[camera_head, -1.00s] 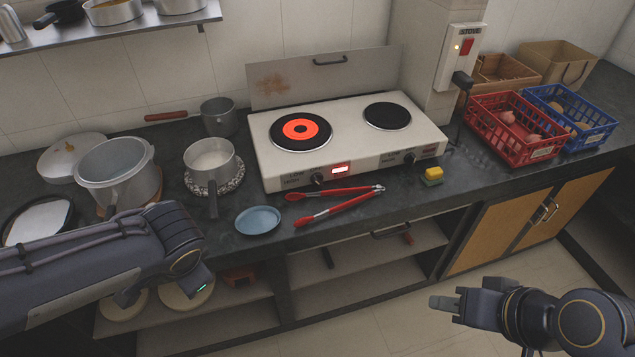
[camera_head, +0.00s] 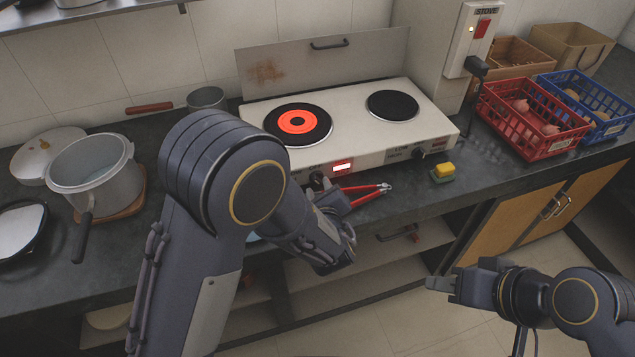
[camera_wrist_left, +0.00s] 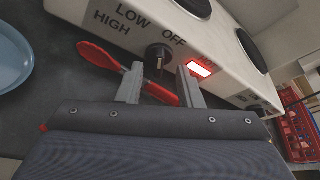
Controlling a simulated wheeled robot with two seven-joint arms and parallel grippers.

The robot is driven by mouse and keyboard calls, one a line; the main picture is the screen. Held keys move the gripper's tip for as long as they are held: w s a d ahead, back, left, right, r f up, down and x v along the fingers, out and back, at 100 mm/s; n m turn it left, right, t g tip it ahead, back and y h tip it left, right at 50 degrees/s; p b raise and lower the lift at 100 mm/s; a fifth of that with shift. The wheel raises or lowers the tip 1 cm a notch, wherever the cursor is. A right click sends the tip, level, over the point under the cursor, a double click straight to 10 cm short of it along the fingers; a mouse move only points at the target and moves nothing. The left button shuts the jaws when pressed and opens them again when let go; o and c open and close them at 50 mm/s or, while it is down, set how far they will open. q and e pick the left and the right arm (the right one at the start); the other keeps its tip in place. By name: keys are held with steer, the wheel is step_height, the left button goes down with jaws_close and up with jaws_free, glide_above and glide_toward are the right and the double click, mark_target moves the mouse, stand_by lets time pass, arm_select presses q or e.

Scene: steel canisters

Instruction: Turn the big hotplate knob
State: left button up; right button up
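The hotplate (camera_head: 370,150) is a white two-burner unit. Its big left burner (camera_head: 298,123) glows orange-red; the right burner (camera_head: 392,105) is dark. The big burner's black knob (camera_head: 317,181) is on the front face, beside a lit red switch (camera_head: 342,166), and shows in the left wrist view (camera_wrist_left: 157,56) between the words HIGH, LOW and OFF. My left gripper (camera_wrist_left: 160,70) is open, its fingertips on either side of the knob in that view; contact cannot be told. My right gripper (camera_head: 447,283) is away from the hotplate, over the floor; its opening is unclear.
Red tongs (camera_head: 364,194) lie on the counter in front of the hotplate, beneath the left fingers in the wrist view. A yellow-green sponge (camera_head: 443,172) sits nearby. A blue plate (camera_wrist_left: 12,60) is left. A grey pot (camera_head: 92,170) and red crate (camera_head: 530,120) stand farther off.

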mark_target(318, 180)
arm_select(q)
steer(key=shift+x, duration=1.4)
jaws_close()
steer(key=shift+d+r+m+g+y+p, duration=0.2)
steer(key=shift+m+g+y+p, duration=0.1)
steer(key=shift+m+y+p, duration=0.3)
steer(key=shift+w+d+m+g+y+p, duration=0.1)
steer(key=shift+m+g+y+p, duration=0.1)
steer(key=shift+m+y+p, duration=0.4)
steer(key=shift+d+m+g+y+p, duration=0.15)
steer(key=shift+m+g+y, duration=0.05)
steer(key=shift+m, duration=0.7)
